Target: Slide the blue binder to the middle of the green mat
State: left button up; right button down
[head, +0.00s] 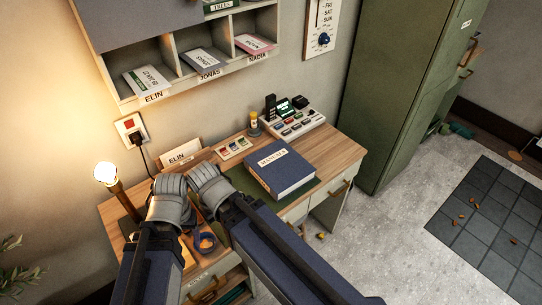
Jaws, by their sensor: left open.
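The blue binder (291,175), with a white spine label, lies flat on the wooden desk, over part of the dark green mat (304,192). A strip of the mat shows along the binder's front right side; the binder and my arm hide much of the rest. My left gripper (169,191) is open over the left part of the desk, left of the binder and apart from it. My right gripper (208,179) is just beside it, also left of the binder. Its fingertips are too hidden to tell whether it is open.
A label tray (235,148), a glue bottle (254,125) and a phone console (294,123) stand behind the binder. An ELIN name card (184,157) stands at the back left. A lit lamp (106,174) stands at the left edge. A blue tape roll (205,243) is near the front.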

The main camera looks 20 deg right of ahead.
aim_at(278, 167)
jog(key=i+l+u, duration=0.1)
jog(key=l, duration=0.35)
jog(key=l+u, duration=0.1)
jog(key=l, duration=0.3)
jog(key=i+l, duration=0.15)
jog(key=l, duration=0.3)
jog(key=u, duration=0.05)
